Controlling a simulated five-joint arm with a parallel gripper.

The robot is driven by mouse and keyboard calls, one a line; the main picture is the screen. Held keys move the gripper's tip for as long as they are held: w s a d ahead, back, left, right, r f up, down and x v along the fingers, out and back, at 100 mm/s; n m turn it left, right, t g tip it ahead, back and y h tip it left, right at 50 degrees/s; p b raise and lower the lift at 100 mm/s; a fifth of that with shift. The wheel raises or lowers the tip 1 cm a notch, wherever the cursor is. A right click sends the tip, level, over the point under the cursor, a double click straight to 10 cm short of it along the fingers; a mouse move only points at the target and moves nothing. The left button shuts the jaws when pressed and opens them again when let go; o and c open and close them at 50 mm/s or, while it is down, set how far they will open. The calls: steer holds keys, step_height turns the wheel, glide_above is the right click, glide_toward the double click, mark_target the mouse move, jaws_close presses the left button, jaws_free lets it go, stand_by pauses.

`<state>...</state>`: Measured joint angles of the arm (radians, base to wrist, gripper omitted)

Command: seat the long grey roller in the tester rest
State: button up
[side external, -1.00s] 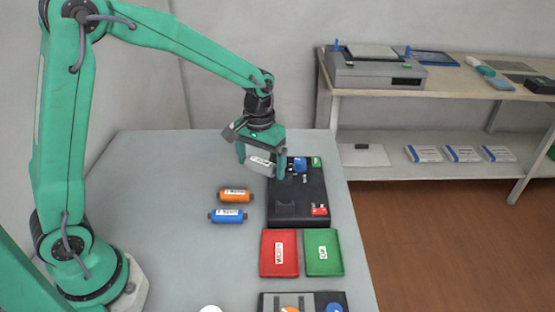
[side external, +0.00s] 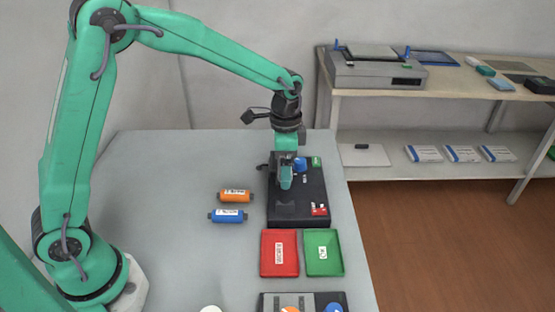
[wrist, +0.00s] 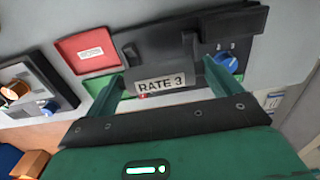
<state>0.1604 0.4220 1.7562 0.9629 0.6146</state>
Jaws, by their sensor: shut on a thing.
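My gripper (side external: 286,182) is over the upper part of the black tester (side external: 300,207) in the side view. In the wrist view, my gripper (wrist: 162,88) has its two green fingers on either side of the grey roller (wrist: 160,84), whose white label reads "RATE 3". The fingers are shut on it. In the side view the roller is mostly hidden behind my gripper. The black tester (wrist: 175,30) with its blue knob (wrist: 228,62) lies beyond the roller in the wrist view. Whether the roller touches the rest is hidden.
An orange roller (side external: 235,196) and a blue roller (side external: 228,216) lie left of the tester. A red tray (side external: 280,270) and a green tray (side external: 323,270) lie below it. A black panel (side external: 305,296) is at the near edge. The table's left part is clear.

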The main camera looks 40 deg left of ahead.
steer(key=shift+f, duration=0.15)
steer(key=shift+f, duration=2.45)
